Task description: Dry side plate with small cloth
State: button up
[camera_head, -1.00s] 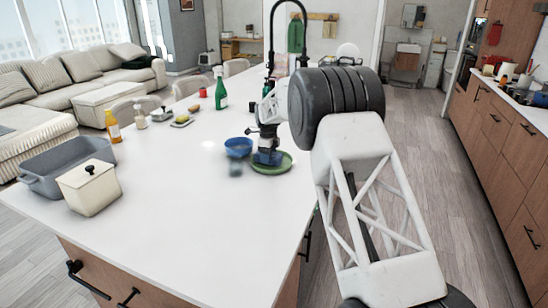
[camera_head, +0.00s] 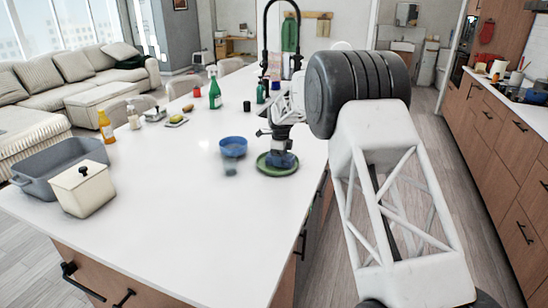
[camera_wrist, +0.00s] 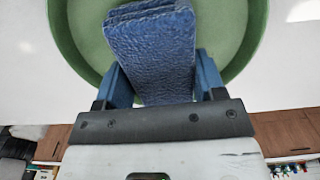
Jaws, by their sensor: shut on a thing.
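The green side plate (camera_head: 263,167) lies on the white island counter near its right edge. A folded blue cloth (camera_wrist: 152,45) is pinched between the two blue fingers of my gripper (camera_wrist: 163,82). The plate's green face and rim (camera_wrist: 82,30) show around and behind the cloth in the wrist view. In the head view my gripper (camera_head: 280,149) points down over the plate, with the cloth (camera_head: 281,160) low at its surface. The cloth appears to touch the plate; the exact contact is hidden.
A black faucet (camera_head: 266,40) and green bottle (camera_head: 215,93) stand behind. A cream canister (camera_head: 84,190) and grey basin (camera_head: 50,168) are at left. The front counter is clear.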

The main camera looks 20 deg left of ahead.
aim_at(261, 161)
jog(key=shift+d, duration=0.8)
jog(key=shift+a, duration=4.95)
jog(key=shift+a+r, duration=0.1)
jog(key=shift+r, duration=0.1)
notch_tip(261, 161, up, 9)
jog(key=shift+s+r, duration=0.1)
jog(key=shift+s, duration=0.1)
